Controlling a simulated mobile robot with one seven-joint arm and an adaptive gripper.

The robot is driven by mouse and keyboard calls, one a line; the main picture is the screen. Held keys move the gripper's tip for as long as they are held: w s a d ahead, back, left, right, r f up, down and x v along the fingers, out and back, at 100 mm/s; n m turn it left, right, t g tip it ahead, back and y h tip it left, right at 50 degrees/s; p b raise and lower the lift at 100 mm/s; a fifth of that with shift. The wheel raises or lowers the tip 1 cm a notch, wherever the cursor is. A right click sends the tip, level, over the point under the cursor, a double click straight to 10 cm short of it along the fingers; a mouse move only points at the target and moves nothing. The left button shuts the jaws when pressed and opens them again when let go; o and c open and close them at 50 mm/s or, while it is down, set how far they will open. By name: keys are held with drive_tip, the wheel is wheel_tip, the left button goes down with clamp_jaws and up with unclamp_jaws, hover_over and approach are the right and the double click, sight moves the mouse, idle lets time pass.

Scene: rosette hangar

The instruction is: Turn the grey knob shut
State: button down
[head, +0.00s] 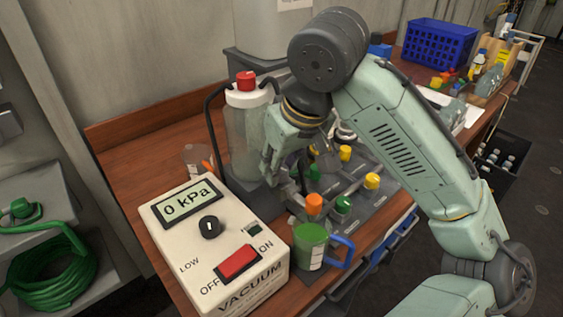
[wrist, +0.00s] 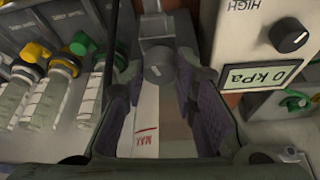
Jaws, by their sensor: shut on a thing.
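The grey knob (wrist: 159,66) shows in the wrist view between the two fingers, above a clear vessel with a red MAX mark. My gripper (wrist: 157,77) is shut on the knob, with one finger on each side. The knob's pointer direction is hard to read. In the head view my gripper (head: 272,163) reaches down beside the clear bottle with the red cap (head: 247,130). The knob cannot be made out there, being hidden around the fingers.
A white vacuum box (head: 185,247) with a black dial (head: 210,227), red switch (head: 239,262) and 0 kPa display stands at front left. A green-filled mug (head: 310,247) and a rack with several coloured-cap tubes (head: 375,207) are close by. A blue crate (head: 438,45) is farther back.

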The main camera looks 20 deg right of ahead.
drive_tip(key=shift+m+h+p, duration=0.45)
drive_tip(key=shift+m+h, duration=0.25)
drive_tip(key=shift+m, duration=0.9)
drive_tip(key=c, duration=1.3)
unclamp_jaws()
drive_tip(key=shift+r, duration=0.15)
drive_tip(key=v, duration=1.1)
drive_tip(key=shift+s+r, duration=0.25)
drive_tip(key=shift+r, duration=0.1)
